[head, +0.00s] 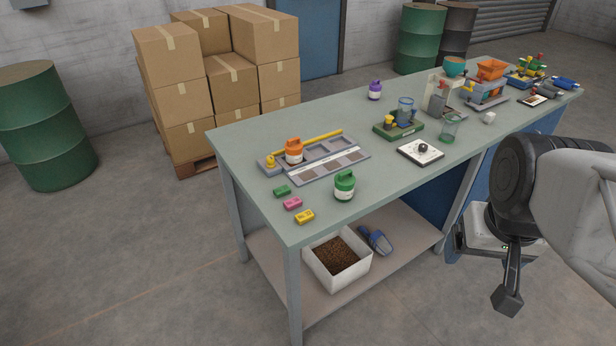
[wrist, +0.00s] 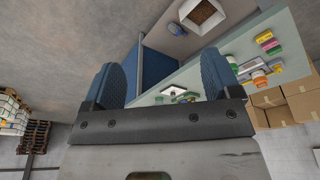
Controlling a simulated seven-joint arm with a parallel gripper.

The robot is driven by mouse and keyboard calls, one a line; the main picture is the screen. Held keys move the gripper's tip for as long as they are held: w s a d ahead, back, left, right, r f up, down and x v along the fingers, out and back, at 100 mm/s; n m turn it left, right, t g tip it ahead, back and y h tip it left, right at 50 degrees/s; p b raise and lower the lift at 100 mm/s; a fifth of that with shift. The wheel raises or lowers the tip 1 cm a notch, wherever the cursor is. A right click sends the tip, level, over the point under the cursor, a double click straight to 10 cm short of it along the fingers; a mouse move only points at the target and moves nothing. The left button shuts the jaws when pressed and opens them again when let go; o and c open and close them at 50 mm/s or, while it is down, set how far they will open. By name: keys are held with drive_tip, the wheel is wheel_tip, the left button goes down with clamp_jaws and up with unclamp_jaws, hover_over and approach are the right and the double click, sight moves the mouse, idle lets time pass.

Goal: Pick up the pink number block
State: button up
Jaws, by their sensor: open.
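The pink number block (head: 292,203) lies on the near left corner of the workbench, between a green block (head: 282,191) and a yellow block (head: 304,217). In the wrist view the pink block (wrist: 269,44) is small at the upper right, beside the yellow one (wrist: 264,37). My gripper (head: 505,285) hangs in front of the bench at the right of the head view, well away from the blocks. In the wrist view my gripper (wrist: 160,66) has its two blue-padded fingers wide apart, with nothing held between them.
A green-lidded jar (head: 344,186) stands right of the blocks. A grey tray (head: 340,163) with an orange-lidded jar (head: 294,150) lies behind them. A white card (head: 420,151) and several toy machines sit farther right. A white bin (head: 338,262) stands on the lower shelf.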

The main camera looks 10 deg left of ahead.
drive_tip(key=w+a+n, duration=0.2)
drive_tip(key=w+a, duration=0.4)
drive_tip(key=w, duration=0.5)
drive_tip(key=n+g, duration=0.3)
drive_tip(key=n, duration=0.4)
hover_over(291, 200)
drive_tip(key=f, duration=1.7)
drive_tip(key=shift+d+f, duration=0.15)
drive_tip(key=shift+d, duration=0.2)
drive_tip(key=shift+a+f, duration=0.25)
drive_tip(key=shift+a, duration=0.1)
drive_tip(key=shift+f, duration=1.25)
drive_tip(key=shift+f, duration=0.1)
